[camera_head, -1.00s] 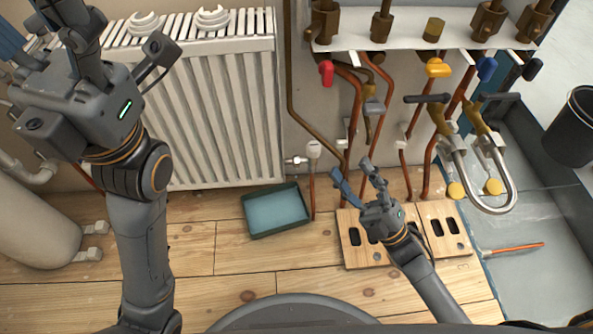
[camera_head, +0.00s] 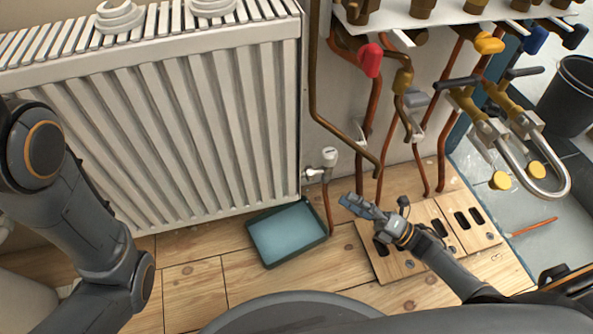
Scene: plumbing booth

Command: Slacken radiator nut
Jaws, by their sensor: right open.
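The white radiator (camera_head: 190,120) fills the left and middle of the head view. At its lower right corner is a valve with a white cap (camera_head: 329,157). A small metal nut (camera_head: 313,172) joins the valve to the radiator, with a copper pipe running down to the floor. My right gripper (camera_head: 352,205) is open and empty, low over the floor to the right of the valve and below it, apart from it. My left arm comes in at the left edge in front of the radiator; its gripper is out of view.
A tray with a blue-grey inside (camera_head: 250,236) lies on the wooden floor below the valve. Copper pipes (camera_head: 369,125) rise to the right. Slotted wooden boards (camera_head: 455,235) lie under my right arm. A black bucket (camera_head: 571,97) stands at far right.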

